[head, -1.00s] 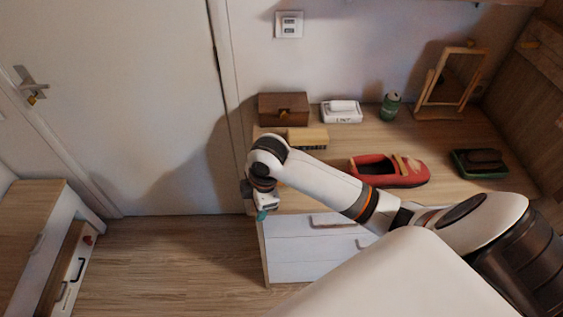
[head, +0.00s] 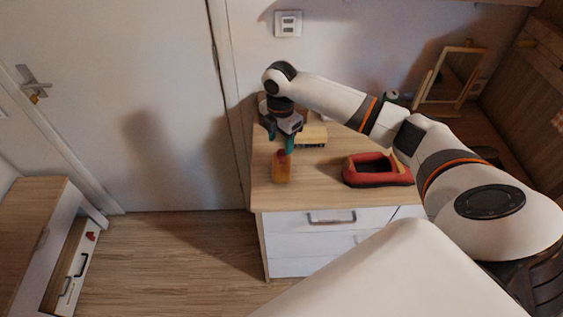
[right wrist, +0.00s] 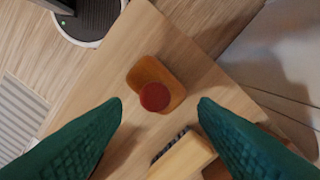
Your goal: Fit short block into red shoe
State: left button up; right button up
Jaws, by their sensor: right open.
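An upright orange-brown block with a round red knob on top, which looks like the short block (head: 282,172), stands near the left front of the wooden desk top. The right wrist view shows it from above (right wrist: 172,80), with the red knob towards me. The red shoe (head: 349,172) lies to its right, its opening facing up, partly covered by my right arm. My right gripper (head: 280,140) is open, with teal fingers, above and just behind the block in the head view. In the right wrist view the block lies beyond the fingertips, in line with the gap. My left gripper is not in view.
A wooden brush (head: 312,134) with dark bristles lies just behind the block, close to the right gripper (right wrist: 160,104). A framed mirror (head: 450,78) stands at the back right. Desk space between block and shoe is clear.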

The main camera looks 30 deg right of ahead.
aim_at(281, 152)
jog(key=f, duration=0.1)
jog(key=f+p, duration=0.1)
jog(key=f, duration=0.1)
jog(key=f+p, duration=0.1)
jog(key=f, duration=0.1)
jog(key=shift+s, duration=0.3)
jog(key=shift+f, duration=0.3)
jog(key=shift+r, duration=0.1)
grip_shut()
